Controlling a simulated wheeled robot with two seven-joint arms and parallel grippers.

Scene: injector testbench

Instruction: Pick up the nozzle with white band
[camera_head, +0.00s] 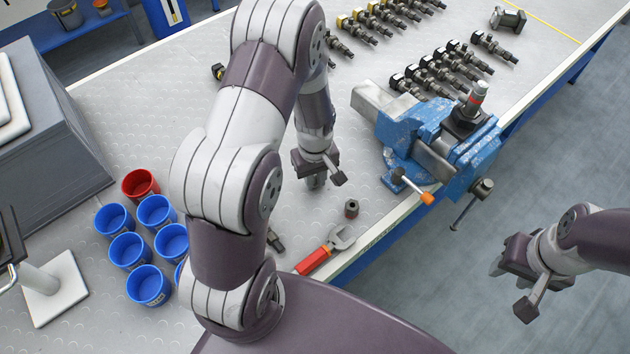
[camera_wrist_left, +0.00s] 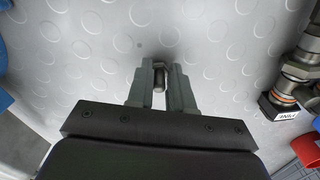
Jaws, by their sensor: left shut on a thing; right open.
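My left gripper (camera_head: 316,182) is low over the middle of the workbench, left of the blue vise. In the left wrist view, its two fingers (camera_wrist_left: 160,72) are shut on a small grey metal piece (camera_wrist_left: 160,78), which looks like the nozzle. The fingers cover its sides, and I cannot make out a white band on it. In the head view the piece is hidden by the gripper. My right gripper (camera_head: 512,288) is open and empty, out over the floor beyond the bench's right edge.
A blue vise (camera_head: 415,135) holds an upright part with a red band (camera_head: 475,98). A dark nut (camera_head: 351,208) and red-handled wrench (camera_head: 325,252) lie near the front edge. Blue cups (camera_head: 147,286) and a red cup (camera_head: 140,185) stand left. Rows of injectors (camera_head: 440,75) lie behind.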

